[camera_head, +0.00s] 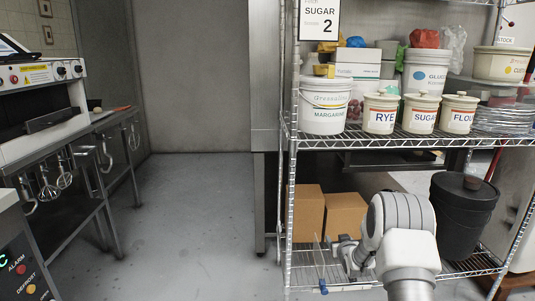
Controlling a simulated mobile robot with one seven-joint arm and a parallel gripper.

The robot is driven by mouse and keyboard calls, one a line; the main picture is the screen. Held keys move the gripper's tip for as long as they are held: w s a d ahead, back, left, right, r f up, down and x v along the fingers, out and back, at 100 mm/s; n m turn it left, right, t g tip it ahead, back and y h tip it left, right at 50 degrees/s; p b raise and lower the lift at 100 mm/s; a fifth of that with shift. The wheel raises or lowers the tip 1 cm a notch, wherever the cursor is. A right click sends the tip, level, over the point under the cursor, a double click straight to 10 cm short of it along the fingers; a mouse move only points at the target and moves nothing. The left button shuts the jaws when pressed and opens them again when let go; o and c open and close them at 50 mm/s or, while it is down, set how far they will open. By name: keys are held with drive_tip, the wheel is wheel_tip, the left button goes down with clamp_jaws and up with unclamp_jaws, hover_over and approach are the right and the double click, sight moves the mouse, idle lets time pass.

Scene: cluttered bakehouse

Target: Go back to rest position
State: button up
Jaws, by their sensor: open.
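My gripper (323,264) is at the lower middle right, in front of the lower part of the wire shelf rack (400,142). Its jaws are open and point to the left. I see nothing held between them. My white and grey arm comes up from the bottom edge and bends over to the gripper. Two cardboard boxes (309,213) stand on the low shelf behind the gripper and arm. The arm hides part of the right box (343,213).
A black lidded bin (462,215) stands right of my arm. Canisters marked RYE (380,115), SUGAR (421,116) and FLOUR, a margarine tub (323,112) and stacked plates (504,120) fill the shelf above. The grey floor (195,215) left of the rack is clear. A steel bench (60,150) with hanging whisks stands left.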

drive_tip(key=s+a+r+g, duration=0.2)
drive_tip(key=s+r, duration=0.6)
drive_tip(key=r, duration=0.4)
drive_tip(key=s+a+r+g, duration=0.2)
drive_tip(key=s+a+r, duration=0.1)
drive_tip(key=s+r, duration=0.65)
drive_tip(key=s+a+r+g, duration=0.2)
drive_tip(key=s+a, duration=0.1)
drive_tip(key=s, duration=1.3)
drive_tip(key=s+a+r+g, duration=0.2)
drive_tip(key=s+r, duration=0.1)
drive_tip(key=s, duration=1.3)
wheel_tip(320, 180, up, 28)
drive_tip(key=p, duration=2.8)
drive_tip(key=shift+a+m+p, duration=0.15)
drive_tip(key=shift+m+p, duration=0.15)
drive_tip(key=shift+m, duration=0.1)
